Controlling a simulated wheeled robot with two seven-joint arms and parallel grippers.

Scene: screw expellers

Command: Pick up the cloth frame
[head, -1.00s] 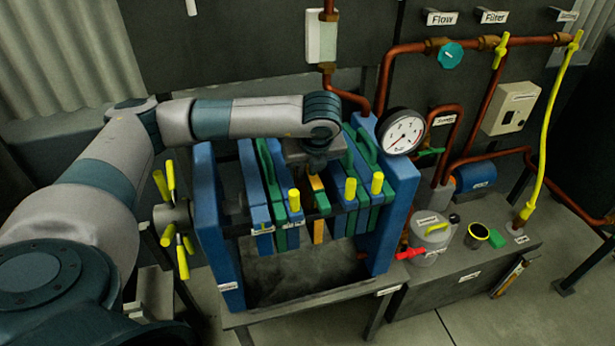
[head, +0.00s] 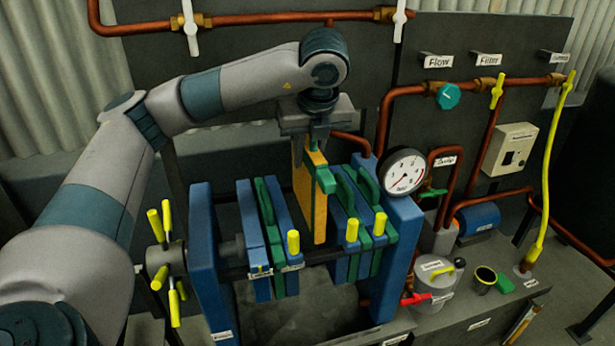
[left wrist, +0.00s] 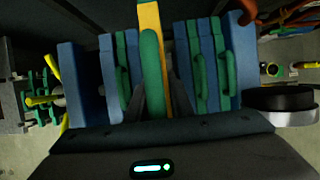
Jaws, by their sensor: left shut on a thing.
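The cloth frame (head: 311,200) is an orange-yellow plate with a green handle piece on it. My left gripper (head: 312,142) is shut on its upper part and holds it upright. The frame stands raised above the blue and green plates on both sides, its lower end still between them. In the left wrist view, the cloth frame (left wrist: 151,22) and its green handle (left wrist: 152,75) show between the fingers of the left gripper (left wrist: 155,100). My right gripper is in no view.
Blue and green plates stand left (head: 262,235) and right (head: 360,225) of the frame, between thick blue end plates (head: 203,260). A pressure gauge (head: 404,172) stands at the right. Copper pipes (head: 270,20) run along the dark back panel.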

